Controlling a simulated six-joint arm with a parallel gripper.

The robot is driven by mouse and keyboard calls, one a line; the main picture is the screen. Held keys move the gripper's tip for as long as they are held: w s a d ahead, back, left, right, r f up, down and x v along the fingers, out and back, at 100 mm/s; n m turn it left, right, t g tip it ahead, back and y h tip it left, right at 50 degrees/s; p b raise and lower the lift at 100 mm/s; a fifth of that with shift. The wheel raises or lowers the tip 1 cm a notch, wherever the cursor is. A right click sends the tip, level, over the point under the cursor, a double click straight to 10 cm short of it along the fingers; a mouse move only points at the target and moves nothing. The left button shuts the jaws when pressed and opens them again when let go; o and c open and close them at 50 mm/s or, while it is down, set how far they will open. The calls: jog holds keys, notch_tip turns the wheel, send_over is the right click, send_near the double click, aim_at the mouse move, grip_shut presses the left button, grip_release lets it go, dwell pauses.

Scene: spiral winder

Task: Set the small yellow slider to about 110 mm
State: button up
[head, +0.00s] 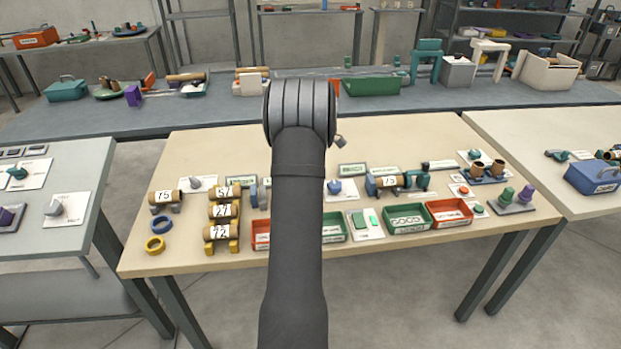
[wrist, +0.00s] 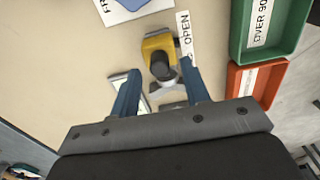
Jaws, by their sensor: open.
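In the wrist view a small yellow slider (wrist: 156,43) with a dark round knob (wrist: 161,66) sits on the pale tabletop beside a label strip reading OPEN (wrist: 185,34). My gripper (wrist: 160,66) is open. Its two blue fingers stand on either side of the slider's knob, with gaps visible at both sides. I cannot tell the height of the fingertips above the table. A light grey piece shows below the knob, partly covered. No millimetre scale can be read. In the head view my arm hides the slider and the fingers.
A green bin (wrist: 240,52) marked OVER 90 and an orange bin (wrist: 276,84) stand right of my gripper. A blue thing on a white card (wrist: 118,12) lies beyond. On the table (head: 190,258), numbered rolls (head: 222,211) stand left and a roll marked 73 (head: 391,181) right.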

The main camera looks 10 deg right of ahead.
jog(key=shift+f, duration=1.2)
grip_shut()
jog(key=shift+a, duration=0.55)
grip_release()
notch_tip(320, 180, up, 18)
jog(key=shift+f, duration=0.25)
jog(key=shift+f, duration=0.1)
notch_tip(320, 180, down, 17)
jog(key=shift+f, duration=0.15)
